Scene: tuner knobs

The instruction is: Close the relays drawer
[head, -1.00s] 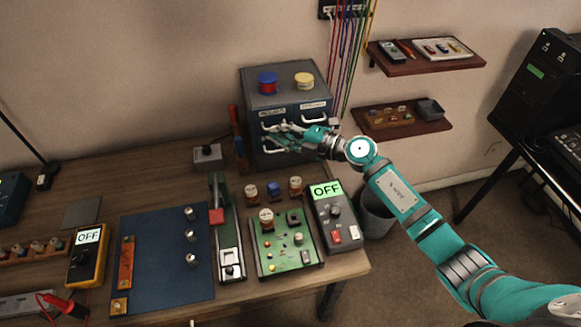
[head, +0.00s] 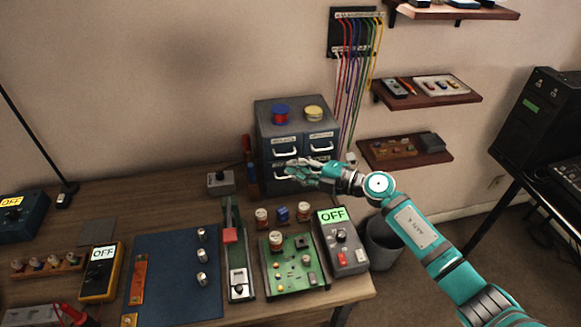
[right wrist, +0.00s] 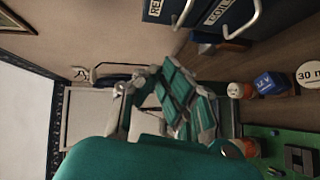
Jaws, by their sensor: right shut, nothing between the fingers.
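The grey-blue drawer cabinet (head: 263,122) stands at the back right of the table. Its upper left drawer (head: 277,146) carries the relays label, partly readable as "RE" in the right wrist view (right wrist: 155,8). That drawer looks about level with its neighbour; I cannot tell whether a small gap is left. My right gripper (head: 294,171) is shut and empty, in front of the lower drawers and below the relays handle (head: 285,153). It hides part of the lower left drawer. The right wrist view shows its fingers (right wrist: 181,95) apart from the drawer fronts. My left gripper is out of view.
A blue spool (head: 280,115) and a yellow spool (head: 314,113) sit on the cabinet. A green circuit board (head: 290,277) and a grey meter (head: 343,258) stand in front. Coloured cables and shelves (head: 405,150) are on the wall to the right.

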